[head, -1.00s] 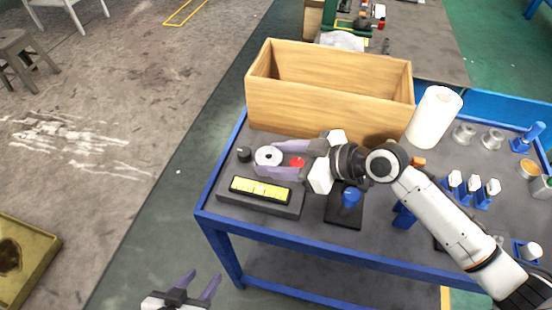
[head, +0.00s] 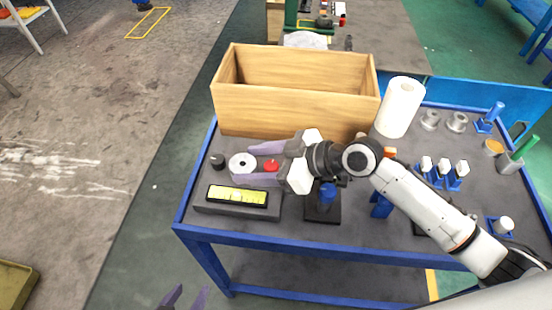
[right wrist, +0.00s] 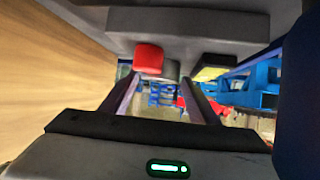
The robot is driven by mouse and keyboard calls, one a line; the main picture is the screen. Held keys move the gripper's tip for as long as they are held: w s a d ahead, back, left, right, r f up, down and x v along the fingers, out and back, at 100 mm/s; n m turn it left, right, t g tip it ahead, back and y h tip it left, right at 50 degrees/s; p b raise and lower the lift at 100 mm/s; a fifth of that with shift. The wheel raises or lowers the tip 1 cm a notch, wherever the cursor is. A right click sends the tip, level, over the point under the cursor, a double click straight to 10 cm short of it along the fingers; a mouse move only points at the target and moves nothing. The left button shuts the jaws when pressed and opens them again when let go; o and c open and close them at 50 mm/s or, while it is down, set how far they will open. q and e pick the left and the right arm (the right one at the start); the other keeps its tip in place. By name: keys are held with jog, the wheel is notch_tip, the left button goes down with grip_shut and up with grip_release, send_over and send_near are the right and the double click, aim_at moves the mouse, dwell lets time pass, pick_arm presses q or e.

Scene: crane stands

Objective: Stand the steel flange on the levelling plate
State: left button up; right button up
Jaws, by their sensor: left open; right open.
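A pale round ring with a dark hole, which looks like the steel flange (head: 242,162), lies on the cart at its left end. The levelling plate looks to be the dark grey block (head: 209,206) in front of it, with a yellow level vial on it. My right gripper (head: 233,164) is open and empty, its fingers on either side of the ring in the head view. In the right wrist view a grey round piece (right wrist: 171,71), probably the ring, is partly hidden behind a red knob (right wrist: 148,58). My left gripper (head: 185,298) is open at the bottom edge, mostly cut off.
A wooden box (head: 290,105) stands behind the ring. A small black knob (head: 217,160) is left of it, the red knob (head: 271,165) right. A blue-topped piece (head: 327,193), white roll (head: 399,107), steel rings (head: 457,122) and blue holders (head: 440,178) fill the right side.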

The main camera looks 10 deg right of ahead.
jog(key=v, duration=1.1)
jog(key=shift+b, duration=0.35)
jog(key=shift+f, duration=0.1)
